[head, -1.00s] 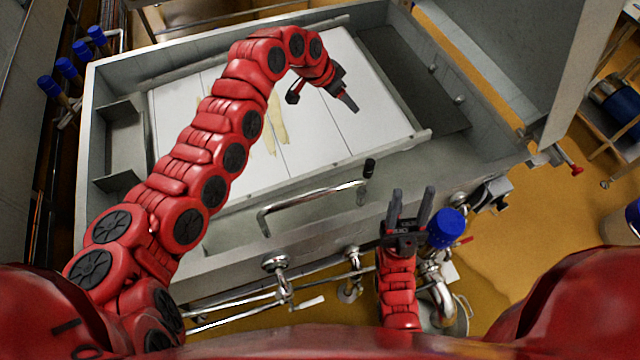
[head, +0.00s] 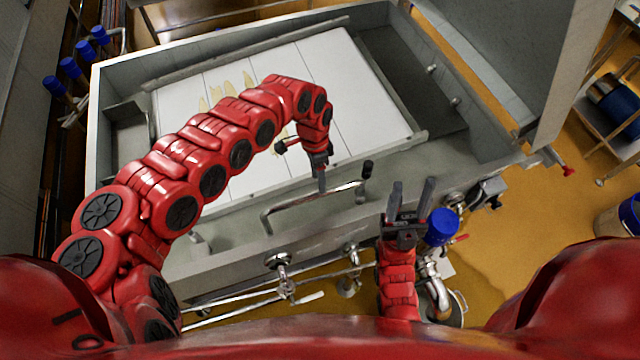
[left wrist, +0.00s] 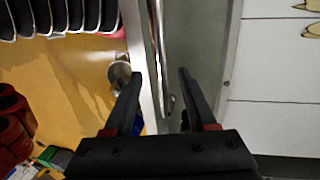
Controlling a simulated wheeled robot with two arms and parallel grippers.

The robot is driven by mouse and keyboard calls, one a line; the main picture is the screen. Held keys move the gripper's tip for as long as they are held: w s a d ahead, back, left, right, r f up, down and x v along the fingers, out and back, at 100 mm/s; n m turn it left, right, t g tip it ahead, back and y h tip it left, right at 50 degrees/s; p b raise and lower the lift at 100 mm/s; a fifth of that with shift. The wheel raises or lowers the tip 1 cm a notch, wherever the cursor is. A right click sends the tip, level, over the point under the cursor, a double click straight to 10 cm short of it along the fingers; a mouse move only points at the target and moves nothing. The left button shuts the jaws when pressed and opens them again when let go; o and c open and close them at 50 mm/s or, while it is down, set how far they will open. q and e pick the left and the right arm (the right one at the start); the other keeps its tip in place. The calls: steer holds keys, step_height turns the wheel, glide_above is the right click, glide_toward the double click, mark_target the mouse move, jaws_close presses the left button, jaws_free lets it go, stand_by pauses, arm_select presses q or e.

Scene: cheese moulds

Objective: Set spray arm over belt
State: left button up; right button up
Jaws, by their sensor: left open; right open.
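The spray arm (head: 310,197) is a bent silver metal bar with a black end, lying along the front rim of the vat. The belt (head: 355,85) is the white panelled surface inside the vat, with pale yellowish pieces on it. My left gripper (head: 321,186) is open and empty, just over the bar. In the left wrist view the bar (left wrist: 157,40) runs between the open fingers (left wrist: 160,73); its depth relative to them is unclear. My right gripper (head: 412,184) is open and empty, pointing up in front of the vat.
The grey vat walls (head: 93,150) surround the belt. A blue-capped valve (head: 442,225) stands right beside my right gripper. Pipes and valves (head: 280,262) run below the front rim. More blue-capped fittings (head: 70,68) are at the far left. Yellow floor (head: 530,230) is open at right.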

arm_select(q)
steer(key=f, duration=0.5)
steer(key=shift+s+d+p, duration=0.2)
steer(key=shift+s+p, duration=0.15)
steer(key=shift+s, duration=0.05)
jaws_close()
stand_by(1.0)
